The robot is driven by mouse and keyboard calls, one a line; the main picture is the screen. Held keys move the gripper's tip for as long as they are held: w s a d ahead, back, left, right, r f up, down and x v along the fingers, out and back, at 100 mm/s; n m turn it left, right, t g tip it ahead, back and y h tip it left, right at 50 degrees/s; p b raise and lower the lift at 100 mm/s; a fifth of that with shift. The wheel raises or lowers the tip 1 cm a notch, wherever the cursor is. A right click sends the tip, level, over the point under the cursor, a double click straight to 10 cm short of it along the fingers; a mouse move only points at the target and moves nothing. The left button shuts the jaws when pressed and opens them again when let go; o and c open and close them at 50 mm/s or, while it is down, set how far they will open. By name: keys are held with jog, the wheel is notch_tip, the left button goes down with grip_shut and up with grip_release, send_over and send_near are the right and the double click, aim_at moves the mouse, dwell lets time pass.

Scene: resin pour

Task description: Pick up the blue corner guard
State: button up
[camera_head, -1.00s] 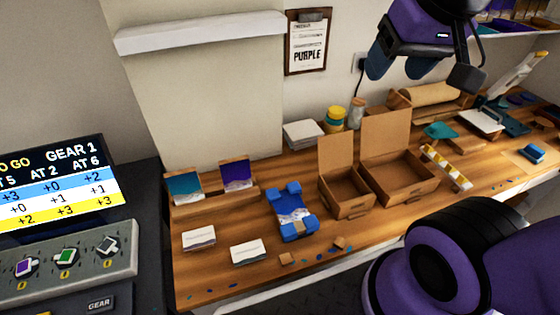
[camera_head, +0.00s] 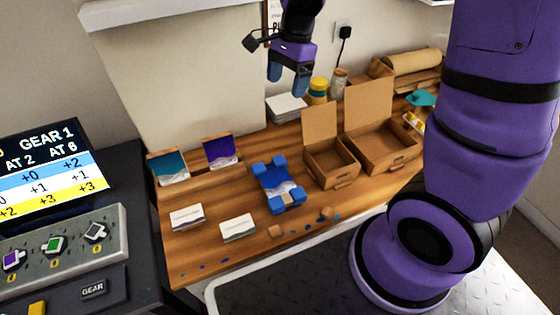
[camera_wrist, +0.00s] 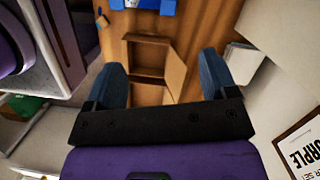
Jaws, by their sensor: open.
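Blue corner guards (camera_head: 298,194) sit at the corners of a blue and white marbled piece (camera_head: 276,185) in the middle of the table. I cannot tell which one the task means. Part of this blue piece shows at the top edge of the wrist view (camera_wrist: 146,5). My gripper (camera_head: 288,81) hangs above the table's back part, up and clear of the blue piece. Its two blue-grey fingers are apart with nothing between them, also in the wrist view (camera_wrist: 163,68).
Two open cardboard boxes (camera_head: 335,170) (camera_head: 392,152) stand right of the blue piece. Swatch cards in a wooden rack (camera_head: 200,187) stand left of it. A score screen (camera_head: 45,165) is at far left.

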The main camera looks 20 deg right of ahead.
jog(key=w+a+f+m+g+h, duration=0.15)
jog(key=f+m, duration=0.25)
jog(key=f, duration=0.4)
jog(key=w+f+m+g, duration=0.1)
jog(key=w+f+m, duration=0.15)
jog(key=f, duration=0.55)
send_over(280, 159)
jog(key=w, duration=0.2)
jog(key=shift+m, duration=0.45)
notch_tip(280, 159, down, 6)
jog(key=shift+s+r, duration=0.1)
jog(key=shift+r, duration=0.1)
jog(key=shift+d+x, duration=0.2)
jog(key=shift+x, duration=2.45)
jog(key=c, duration=0.9)
jog(key=shift+c, duration=0.2)
